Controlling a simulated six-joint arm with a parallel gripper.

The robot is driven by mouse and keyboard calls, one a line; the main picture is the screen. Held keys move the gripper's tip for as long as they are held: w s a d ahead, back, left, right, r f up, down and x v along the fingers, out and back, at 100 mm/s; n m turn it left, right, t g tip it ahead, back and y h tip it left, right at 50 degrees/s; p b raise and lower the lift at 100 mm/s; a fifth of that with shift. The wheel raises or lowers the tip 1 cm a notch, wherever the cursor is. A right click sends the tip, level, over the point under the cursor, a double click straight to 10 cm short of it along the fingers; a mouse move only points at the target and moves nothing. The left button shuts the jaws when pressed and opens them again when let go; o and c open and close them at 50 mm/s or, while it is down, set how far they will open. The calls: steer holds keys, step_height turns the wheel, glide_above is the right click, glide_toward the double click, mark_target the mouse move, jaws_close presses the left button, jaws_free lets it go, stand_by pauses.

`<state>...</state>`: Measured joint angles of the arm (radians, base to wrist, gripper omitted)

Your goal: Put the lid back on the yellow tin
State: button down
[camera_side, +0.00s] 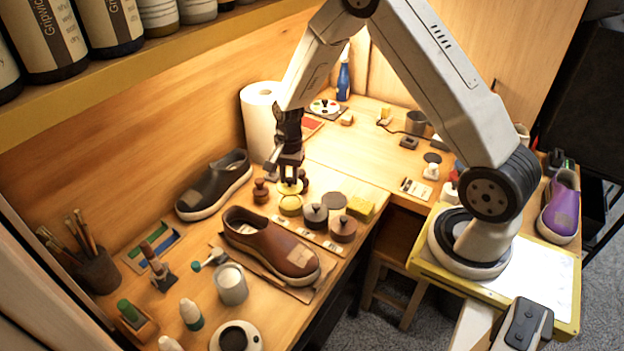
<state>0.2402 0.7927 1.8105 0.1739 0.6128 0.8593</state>
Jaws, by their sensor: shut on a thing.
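The yellow tin (290,207) stands on the workbench, behind the brown sneaker and to the left of a dark tin. My gripper (290,179) points down just above and slightly behind the tin. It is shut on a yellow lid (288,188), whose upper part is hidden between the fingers. The lid looks a little above the tin; from this angle I cannot tell the exact gap.
A dark red-brown knobbed piece (260,191) stands close left of the tin. The brown sneaker (270,245) lies in front, the black sneaker (214,184) left, and a paper roll (259,120) behind.

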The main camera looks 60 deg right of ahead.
mark_target(290, 187)
steer(key=shift+f, duration=2.1)
steer(key=shift+f, duration=0.25)
stand_by(0.9)
jaws_free()
stand_by(0.4)
steer(key=shift+r, duration=0.15)
steer(key=shift+r, duration=3.4)
